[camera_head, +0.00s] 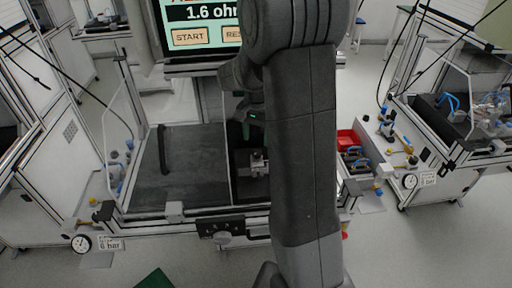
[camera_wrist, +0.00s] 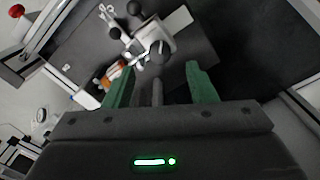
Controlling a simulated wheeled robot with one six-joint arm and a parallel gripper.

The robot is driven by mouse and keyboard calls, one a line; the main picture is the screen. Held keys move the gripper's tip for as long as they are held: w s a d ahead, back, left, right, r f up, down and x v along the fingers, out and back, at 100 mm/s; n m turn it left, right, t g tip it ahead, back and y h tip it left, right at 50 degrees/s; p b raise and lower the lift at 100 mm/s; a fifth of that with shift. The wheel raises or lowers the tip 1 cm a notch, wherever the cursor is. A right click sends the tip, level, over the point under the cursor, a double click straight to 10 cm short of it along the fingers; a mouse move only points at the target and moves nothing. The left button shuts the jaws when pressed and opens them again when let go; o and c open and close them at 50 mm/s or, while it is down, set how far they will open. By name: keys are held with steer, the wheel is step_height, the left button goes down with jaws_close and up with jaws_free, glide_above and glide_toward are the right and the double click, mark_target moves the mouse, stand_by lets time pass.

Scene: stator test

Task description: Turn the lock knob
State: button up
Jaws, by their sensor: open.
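My gripper (camera_wrist: 161,84) has two green fingers standing apart in the wrist view, with nothing clearly held between them. A small metal fixture (camera_wrist: 140,42) lies just beyond the fingertips. It carries several dark round knobs, and one dark round knob (camera_wrist: 160,52) lines up with the gap between the fingers. I cannot tell for sure which is the lock knob. In the head view my gripper (camera_head: 246,127) is partly hidden by my arm and hangs behind the metal fixture (camera_head: 258,164) inside the bench. Contact between fingers and knob cannot be seen.
A screen (camera_head: 205,30) with START stands behind the bench. A red bin (camera_head: 347,140) is at the right. Orange parts (camera_wrist: 113,75) lie close to the left finger.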

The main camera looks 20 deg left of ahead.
mark_target(257, 152)
step_height(257, 152, down, 6)
steer(key=shift+r+p, duration=0.15)
steer(key=shift+p, duration=0.15)
steer(key=c, duration=1)
steer(key=shift+o, duration=0.2)
